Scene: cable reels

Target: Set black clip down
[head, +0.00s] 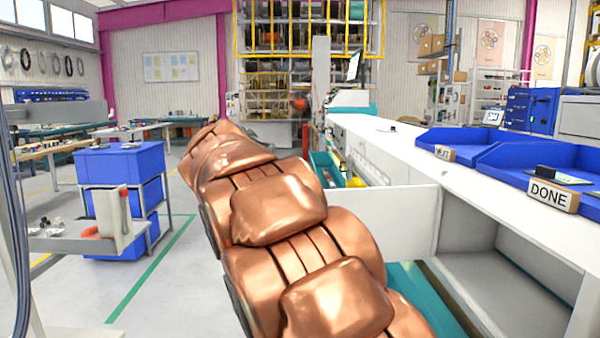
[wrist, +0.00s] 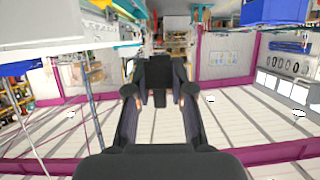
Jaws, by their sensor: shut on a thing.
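My gripper (wrist: 159,75) shows in the wrist view, where the scene appears upside down. Its two dark fingers are closed on the black clip (wrist: 158,88), a small dark block between the fingertips. The clip is held in the air, and no surface shows touching it. In the head view my copper-coloured arm fills the middle, and the gripper and held clip cannot be made out there.
A long white bench (head: 412,146) runs along the right. It carries a blue tray (head: 478,139) and another blue tray with a DONE sign (head: 548,194); a dark item (head: 546,170) is near that sign.

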